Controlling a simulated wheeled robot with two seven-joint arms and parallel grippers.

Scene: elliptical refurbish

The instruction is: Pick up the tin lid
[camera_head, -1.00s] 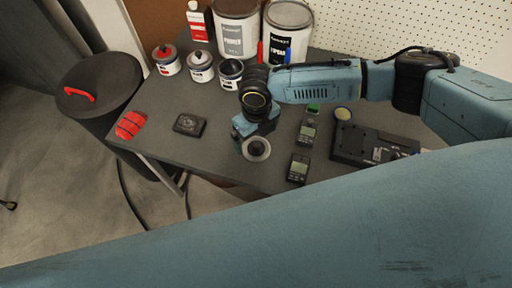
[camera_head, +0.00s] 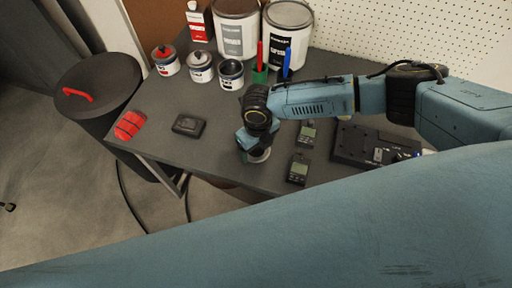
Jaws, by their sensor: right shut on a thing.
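The tin lid (camera_head: 262,157) is a small pale round disc near the front edge of the dark table. Only its front rim shows in the head view; my right gripper covers the rest. My right gripper (camera_head: 252,150) points down over the lid and is shut on it. The fingertips are mostly hidden by the gripper body, and I cannot tell whether the lid touches the table. My left gripper is not in view.
An open small tin (camera_head: 231,75) stands behind, beside two lidded tins (camera_head: 201,67) and large paint cans (camera_head: 237,32). Handheld meters (camera_head: 299,169) and a dark case (camera_head: 362,147) lie right. A black box (camera_head: 188,125) and red object (camera_head: 129,125) lie left.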

